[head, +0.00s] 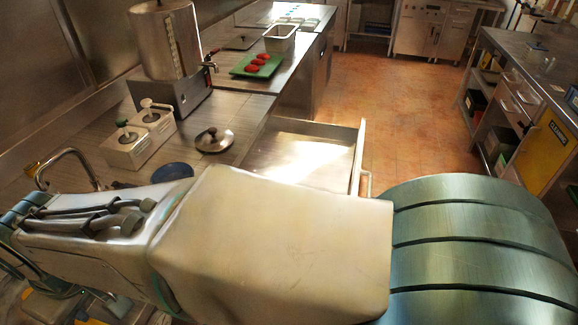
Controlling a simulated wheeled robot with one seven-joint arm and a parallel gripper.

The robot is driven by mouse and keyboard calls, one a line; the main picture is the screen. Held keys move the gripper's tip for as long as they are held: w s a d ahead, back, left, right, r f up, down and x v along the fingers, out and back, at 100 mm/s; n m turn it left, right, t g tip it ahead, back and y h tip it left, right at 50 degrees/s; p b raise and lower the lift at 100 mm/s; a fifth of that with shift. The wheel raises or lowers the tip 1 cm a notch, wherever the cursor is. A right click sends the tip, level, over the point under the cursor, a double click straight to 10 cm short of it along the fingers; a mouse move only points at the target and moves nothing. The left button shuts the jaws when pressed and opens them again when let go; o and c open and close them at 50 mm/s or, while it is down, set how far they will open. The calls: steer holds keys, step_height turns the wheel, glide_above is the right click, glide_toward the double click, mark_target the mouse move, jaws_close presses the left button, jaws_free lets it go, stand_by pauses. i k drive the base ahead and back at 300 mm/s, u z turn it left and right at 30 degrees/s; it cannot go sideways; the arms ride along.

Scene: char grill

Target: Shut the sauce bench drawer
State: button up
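The sauce bench drawer (303,130) is open in the head view. It sticks out to the right from under the steel counter, and its inside looks empty. Its front panel (358,158) carries a bar handle (367,183) on the outer side. My arm crosses the lower half of the picture and hides the near part of the drawer. My gripper is not in view.
On the counter stand a steel urn (170,50), white sauce pumps (140,138), a pot lid (214,139) and a green board (257,65) with red items. The tiled floor (415,110) right of the drawer is clear. A steel bench (540,75) with shelves stands at right.

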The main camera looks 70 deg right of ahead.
mark_target(328, 157)
steer(key=u, duration=0.2)
steer(key=k, duration=1.65)
steer(key=z, duration=2.1)
steer(key=i, duration=0.45)
steer(key=z, duration=0.05)
steer(key=k, duration=0.4)
steer(key=u, duration=0.55)
steer(key=i, duration=0.6)
steer(key=z, duration=0.8)
